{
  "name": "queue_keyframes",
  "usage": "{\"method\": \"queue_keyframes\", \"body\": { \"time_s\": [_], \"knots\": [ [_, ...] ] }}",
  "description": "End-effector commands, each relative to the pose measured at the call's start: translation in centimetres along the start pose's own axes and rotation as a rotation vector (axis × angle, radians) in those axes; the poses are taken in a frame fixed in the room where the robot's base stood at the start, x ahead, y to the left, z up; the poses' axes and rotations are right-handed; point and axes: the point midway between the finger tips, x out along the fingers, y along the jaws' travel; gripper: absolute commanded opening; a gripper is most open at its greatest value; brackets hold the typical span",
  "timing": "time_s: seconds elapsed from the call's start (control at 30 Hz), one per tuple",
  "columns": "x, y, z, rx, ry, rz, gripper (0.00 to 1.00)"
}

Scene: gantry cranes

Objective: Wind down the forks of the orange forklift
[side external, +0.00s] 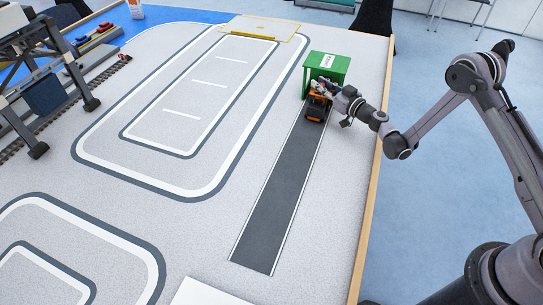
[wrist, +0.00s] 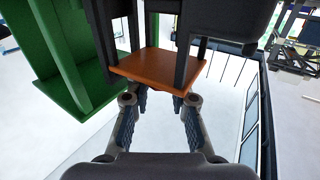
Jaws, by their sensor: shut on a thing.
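The orange forklift (side external: 317,107) stands on the dark lane in front of the green shelter, small in the side view. My gripper (side external: 328,90) reaches in from the right and is at the forklift's upper part. In the wrist view, an orange plate (wrist: 155,67) of the forklift lies between dark posts. The two fingers of my gripper (wrist: 160,102) stand apart at the plate's near edge, shut on the forklift. The exact contact is hidden. I cannot make out the forks or their height in either view.
The green shelter (side external: 327,64) stands close behind the forklift and shows at left in the wrist view (wrist: 60,60). The dark lane (side external: 279,195) is clear toward the front. A wooden table edge (side external: 372,190) runs along the right. A grey gantry crane (side external: 35,60) stands far left.

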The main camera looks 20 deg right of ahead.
Motion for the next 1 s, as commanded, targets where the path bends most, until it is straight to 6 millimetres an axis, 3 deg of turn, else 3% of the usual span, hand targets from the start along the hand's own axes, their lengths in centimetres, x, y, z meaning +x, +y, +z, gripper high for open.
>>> {"method": "queue_keyframes", "body": {
  "time_s": [0.6, 1.0],
  "knots": [
    [0.09, 0.07, 0.07, -0.001, -0.001, -0.513, 0.0],
    [0.09, -0.15, 0.06, -0.001, -0.001, -0.646, 0.0]
  ]
}}
